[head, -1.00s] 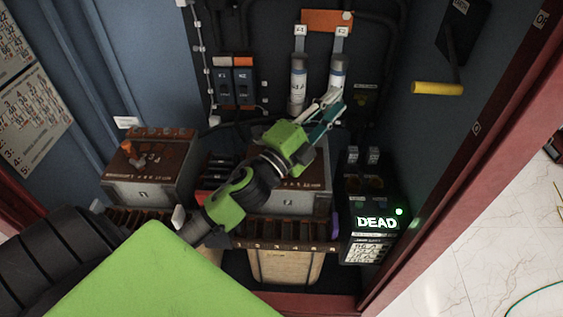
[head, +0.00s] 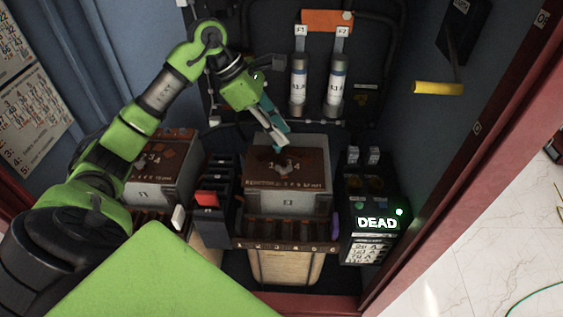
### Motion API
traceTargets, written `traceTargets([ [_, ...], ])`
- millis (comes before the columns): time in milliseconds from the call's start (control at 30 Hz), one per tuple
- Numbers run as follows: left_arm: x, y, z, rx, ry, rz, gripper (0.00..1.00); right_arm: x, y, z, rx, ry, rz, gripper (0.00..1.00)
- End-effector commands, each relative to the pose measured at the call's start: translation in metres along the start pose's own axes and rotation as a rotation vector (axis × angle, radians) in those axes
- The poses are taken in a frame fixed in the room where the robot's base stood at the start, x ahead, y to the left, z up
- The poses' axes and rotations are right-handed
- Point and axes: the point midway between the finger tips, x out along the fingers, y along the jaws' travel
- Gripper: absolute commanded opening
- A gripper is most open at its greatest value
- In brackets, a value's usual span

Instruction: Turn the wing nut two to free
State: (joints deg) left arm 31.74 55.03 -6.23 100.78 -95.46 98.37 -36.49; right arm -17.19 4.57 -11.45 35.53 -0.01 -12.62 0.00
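My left gripper (head: 284,139) reaches in from the left and points down to the right. Its teal finger and pale finger lie close to each other, just above the back of the right-hand brown-topped box (head: 289,204). I cannot tell whether they are apart or closed, and I see nothing clearly held. Dark and pale shapes show on the brown top, too small for me to pick out wing nut two for certain. A second brown-topped box (head: 160,188) stands at the left, partly hidden by my arm. My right gripper is not in view.
Two pale cylinders (head: 298,84) (head: 335,88) hang on the back wall. A black unit showing "DEAD" (head: 377,222) stands at the right, below a yellow handle (head: 437,88). A black block with a red part (head: 205,198) sits between the boxes.

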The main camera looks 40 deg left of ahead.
Motion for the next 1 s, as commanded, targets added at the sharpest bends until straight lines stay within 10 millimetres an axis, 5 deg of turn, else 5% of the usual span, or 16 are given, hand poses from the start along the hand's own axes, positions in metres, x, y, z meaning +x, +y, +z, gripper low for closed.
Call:
traceTargets([
  [100,-0.020,0.009,-0.028,-0.004,0.112,0.018,0.22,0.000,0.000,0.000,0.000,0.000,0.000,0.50],
  [267,-0.024,0.010,-0.040,-0.007,0.159,0.020,0.22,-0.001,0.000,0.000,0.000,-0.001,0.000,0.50],
  [1000,0.101,0.012,-0.058,-0.008,0.155,0.018,0.22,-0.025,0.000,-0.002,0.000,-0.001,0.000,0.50],
])
